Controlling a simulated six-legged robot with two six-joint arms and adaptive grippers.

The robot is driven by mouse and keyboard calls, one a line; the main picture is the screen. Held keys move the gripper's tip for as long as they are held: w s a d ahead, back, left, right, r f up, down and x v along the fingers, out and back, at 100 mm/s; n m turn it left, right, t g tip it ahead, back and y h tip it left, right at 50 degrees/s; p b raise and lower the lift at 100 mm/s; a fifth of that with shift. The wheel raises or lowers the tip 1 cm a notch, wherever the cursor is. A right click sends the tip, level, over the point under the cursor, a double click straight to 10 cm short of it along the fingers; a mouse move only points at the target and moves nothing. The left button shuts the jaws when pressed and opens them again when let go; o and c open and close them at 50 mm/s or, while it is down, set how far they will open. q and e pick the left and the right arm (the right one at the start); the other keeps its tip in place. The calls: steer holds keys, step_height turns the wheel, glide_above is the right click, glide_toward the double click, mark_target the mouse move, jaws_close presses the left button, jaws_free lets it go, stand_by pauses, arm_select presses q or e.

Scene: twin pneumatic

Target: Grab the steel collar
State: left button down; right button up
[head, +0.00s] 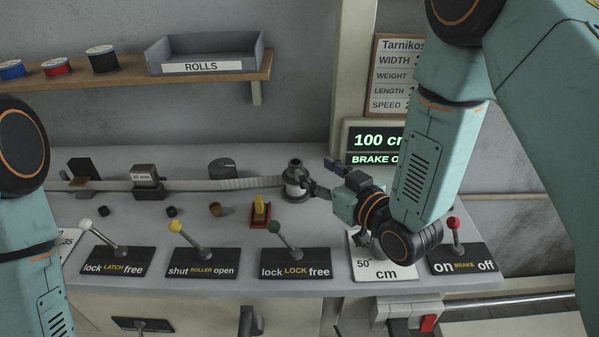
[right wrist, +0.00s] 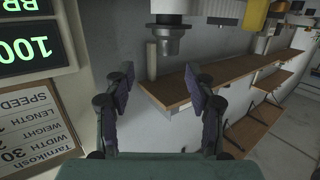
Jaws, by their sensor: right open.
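A grey metal post with a dark, collar-like ring on top (head: 295,171) stands on the bench at the end of a pale strip. It is the likeliest steel collar, but I cannot be sure. In the right wrist view a stepped grey cylinder (right wrist: 168,40), apparently the same piece, shows at the top, beyond the fingertips. My right gripper (head: 321,176) is just right of the post, and in its wrist view (right wrist: 160,80) the fingers are apart with nothing between them. My left arm comes in at the left edge; its gripper is out of frame.
Levers marked latch, roller (head: 188,240), lock (head: 284,240) and brake line the bench front. Small dark rings (head: 172,211), a brass ring (head: 215,209) and a yellow-red piece (head: 260,211) lie behind them. A rolls tray (head: 210,52) sits on the shelf above.

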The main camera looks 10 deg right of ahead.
mark_target(296, 164)
steer(key=w+a, duration=0.1)
steer(key=w+a+f, duration=0.1)
steer(key=w+a, duration=0.1)
steer(key=shift+w, duration=0.2)
steer(key=shift+w+f, duration=0.25)
steer(key=shift+w, duration=0.95)
steer(key=shift+a+r, duration=0.1)
steer(key=shift+a, duration=0.35)
steer(key=shift+w, duration=0.15)
steer(key=shift+c, duration=0.4)
steer(key=shift+d, duration=0.25)
steer(key=c, duration=0.3)
steer(key=shift+a, duration=0.1)
steer(key=c, duration=0.5)
steer(key=shift+a, duration=0.1)
steer(key=shift+c, duration=1.2)
jaws_close()
